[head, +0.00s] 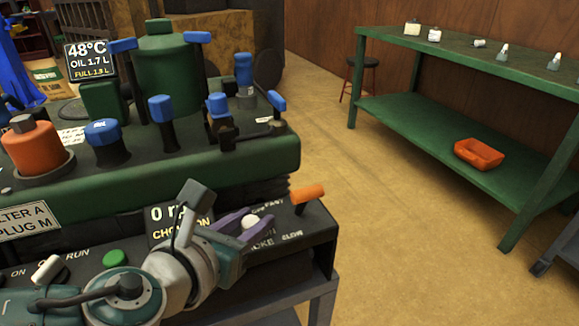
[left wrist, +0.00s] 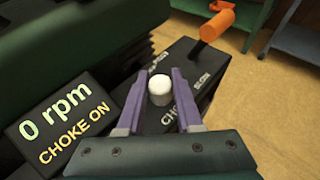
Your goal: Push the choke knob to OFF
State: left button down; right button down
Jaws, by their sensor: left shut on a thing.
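The choke knob is a white, rounded knob (head: 250,222) on the black control panel (head: 318,222). It also shows in the left wrist view (left wrist: 160,90), standing between the two purple fingers. My left gripper (head: 252,224) is closed around the knob, one finger on each side; its fingertips also show in the left wrist view (left wrist: 163,85). The display (left wrist: 52,130) beside it reads "0 rpm" and "CHOKE ON". The lettering by the knob is partly hidden by the fingers. My right gripper is not in view.
An orange throttle lever (head: 308,193) marked FAST and SLOW rises just right of the knob. A green button (head: 114,258) and a white switch (head: 46,268) are at the left. The green engine body (head: 230,170) stands behind. A green bench (head: 490,65) is at the right.

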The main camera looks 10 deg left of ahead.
pick_arm(q)
jog(key=w+a, duration=0.1)
jog(key=w+b, duration=0.1)
jog(key=shift+w+a+f, duration=0.1)
jog(key=shift+w+a, duration=0.2)
jog(key=shift+a, duration=0.2)
jog(key=c, duration=1)
grip_release()
jog(key=o, duration=0.3)
jog(key=shift+w, duration=0.15)
jog(key=shift+o, duration=0.6)
